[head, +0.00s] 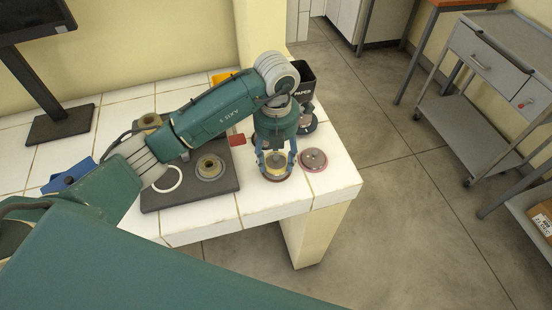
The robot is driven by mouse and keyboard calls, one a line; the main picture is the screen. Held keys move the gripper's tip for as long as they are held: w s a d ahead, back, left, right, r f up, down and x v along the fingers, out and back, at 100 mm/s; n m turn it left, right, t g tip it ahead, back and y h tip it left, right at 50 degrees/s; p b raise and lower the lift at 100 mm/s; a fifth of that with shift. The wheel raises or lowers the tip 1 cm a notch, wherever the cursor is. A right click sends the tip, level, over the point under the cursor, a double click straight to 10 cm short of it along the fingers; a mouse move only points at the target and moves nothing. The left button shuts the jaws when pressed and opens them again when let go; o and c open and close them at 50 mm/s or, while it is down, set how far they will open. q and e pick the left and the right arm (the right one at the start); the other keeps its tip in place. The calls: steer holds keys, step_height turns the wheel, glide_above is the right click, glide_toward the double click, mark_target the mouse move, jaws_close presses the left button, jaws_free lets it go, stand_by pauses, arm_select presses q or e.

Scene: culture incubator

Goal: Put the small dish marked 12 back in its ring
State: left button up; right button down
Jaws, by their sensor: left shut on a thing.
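My left gripper (276,164) reaches down over the right end of the white tiled bench, fingers pointing down. It is shut on a small pale-yellow thing, apparently a small dish (275,159), just above or on a reddish round base; I cannot tell which. No number can be read on it. A dark flat tray (190,201) lies to its left. My right gripper is not in view.
A reddish round dish (313,160) stands near the bench's right edge, close to the gripper. A black bin (305,82) is behind. A monitor (60,125) and a blue object (70,176) are at the left. Grey carts stand across the floor.

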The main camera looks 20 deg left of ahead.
arm_select(q)
steer(key=shift+f, duration=0.9)
steer(key=o, duration=1.2)
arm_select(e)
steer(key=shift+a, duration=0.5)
arm_select(q)
step_height(320, 180, up, 7)
steer(key=shift+w+r+b, duration=0.1)
steer(key=shift+r+b, duration=0.05)
steer(key=shift+b, duration=0.9)
step_height(320, 180, up, 5)
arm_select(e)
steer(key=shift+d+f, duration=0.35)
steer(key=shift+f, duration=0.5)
